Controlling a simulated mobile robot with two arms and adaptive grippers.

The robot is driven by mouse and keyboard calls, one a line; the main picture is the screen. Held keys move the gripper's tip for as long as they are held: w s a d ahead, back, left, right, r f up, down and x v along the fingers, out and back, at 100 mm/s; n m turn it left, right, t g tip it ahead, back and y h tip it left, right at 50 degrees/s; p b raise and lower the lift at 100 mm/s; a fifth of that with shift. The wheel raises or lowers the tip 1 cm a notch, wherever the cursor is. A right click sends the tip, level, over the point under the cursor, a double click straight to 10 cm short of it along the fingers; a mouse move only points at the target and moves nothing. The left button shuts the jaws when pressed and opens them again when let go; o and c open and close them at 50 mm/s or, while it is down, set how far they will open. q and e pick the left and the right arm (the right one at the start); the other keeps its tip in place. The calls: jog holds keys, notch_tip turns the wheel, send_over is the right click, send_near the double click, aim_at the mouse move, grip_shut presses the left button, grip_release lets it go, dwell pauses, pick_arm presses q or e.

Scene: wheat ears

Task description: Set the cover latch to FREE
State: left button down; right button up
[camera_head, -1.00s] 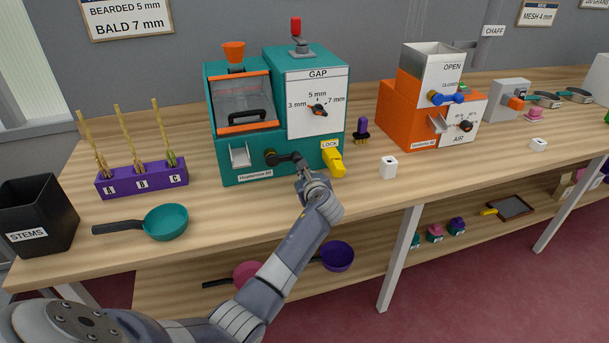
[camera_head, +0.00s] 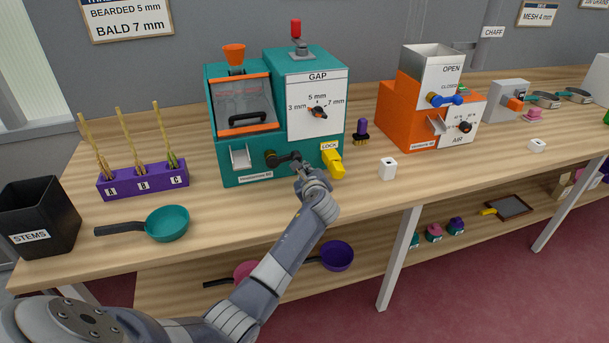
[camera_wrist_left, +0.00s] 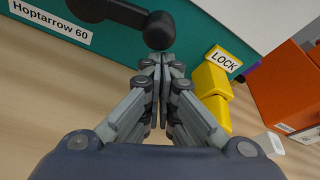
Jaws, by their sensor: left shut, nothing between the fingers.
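The teal machine (camera_head: 238,179) stands on the bench with a cover at its upper left (camera_head: 242,97). A yellow latch (camera_head: 333,163) sits low on its right front, under a label reading LOCK (camera_head: 329,146). In the left wrist view the yellow latch (camera_wrist_left: 211,88) is just right of the fingers, with the LOCK label (camera_wrist_left: 223,60) above it. My left gripper (camera_head: 301,168) is shut and empty, left of the latch and close to the end of the black crank (camera_head: 287,158). In the left wrist view the shut fingertips (camera_wrist_left: 163,62) are just below the crank's knob (camera_wrist_left: 159,30). My right gripper is not in view.
An orange machine (camera_head: 400,113) stands to the right, with a small white block (camera_head: 388,170) and a purple brush (camera_head: 361,130) between. A purple rack (camera_head: 143,181), teal pan (camera_head: 168,223) and black STEMS bin (camera_head: 40,215) are at left.

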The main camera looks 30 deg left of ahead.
aim_at(296, 150)
pick_arm(q)
jog(key=shift+r+n+t+p, duration=0.35)
jog(key=shift+r+n, duration=0.25)
jog(key=shift+r, duration=0.25)
jog(key=s+a+r+n+t+b, duration=0.3)
jog(key=r+n+b, duration=0.3)
jog(key=n, duration=0.6)
jog(key=shift+s+a+r+n+t+b, duration=0.35)
jog(key=shift+s+r+t, duration=0.4)
jog(key=shift+r, duration=0.35)
